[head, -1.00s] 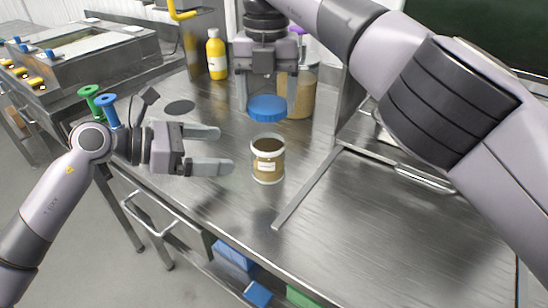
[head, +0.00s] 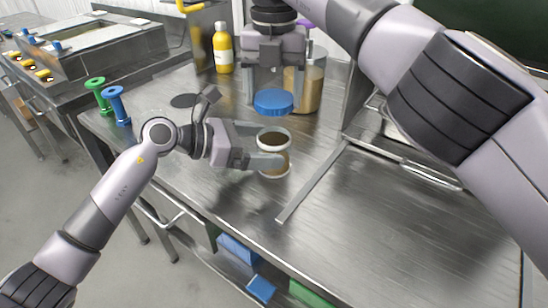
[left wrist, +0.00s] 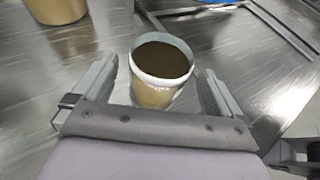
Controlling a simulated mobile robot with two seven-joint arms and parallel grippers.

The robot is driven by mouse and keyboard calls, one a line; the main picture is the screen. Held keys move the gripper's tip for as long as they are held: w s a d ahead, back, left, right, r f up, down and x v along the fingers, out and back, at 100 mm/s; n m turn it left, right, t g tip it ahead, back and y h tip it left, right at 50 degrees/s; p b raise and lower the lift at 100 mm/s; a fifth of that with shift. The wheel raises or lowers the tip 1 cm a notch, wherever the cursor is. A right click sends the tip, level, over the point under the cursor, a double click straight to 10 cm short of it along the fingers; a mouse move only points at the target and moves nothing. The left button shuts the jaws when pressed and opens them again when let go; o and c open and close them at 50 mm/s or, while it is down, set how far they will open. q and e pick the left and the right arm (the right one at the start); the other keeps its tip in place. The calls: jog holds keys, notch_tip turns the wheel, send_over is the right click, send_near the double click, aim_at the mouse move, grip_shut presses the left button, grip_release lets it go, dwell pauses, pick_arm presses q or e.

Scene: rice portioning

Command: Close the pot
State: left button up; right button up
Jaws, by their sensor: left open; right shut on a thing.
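The pot (head: 274,170) is a small open jar with brown contents and a pale rim, upright on the steel table. It also shows in the left wrist view (left wrist: 155,93). My left gripper (head: 276,145) is open, with its fingers on either side of the pot; whether they touch it I cannot tell. In the left wrist view the left gripper (left wrist: 158,88) has a finger on each side of the jar. My right gripper (head: 273,98) points down, shut on the round blue lid (head: 273,103), and holds it above the table behind the pot.
A larger jar (head: 305,90) with tan contents stands behind the lid. A yellow bottle (head: 222,50) stands further back. A metal frame (head: 318,180) lies right of the pot. Green (head: 97,95) and blue (head: 117,105) spools are at the left. The table's front right is clear.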

aim_at(274, 147)
pick_arm(q)
jog(key=shift+x, duration=1.55)
jog(key=c, duration=1.5)
jog(key=shift+f, duration=0.15)
pick_arm(e)
jog(key=shift+f, duration=2.55)
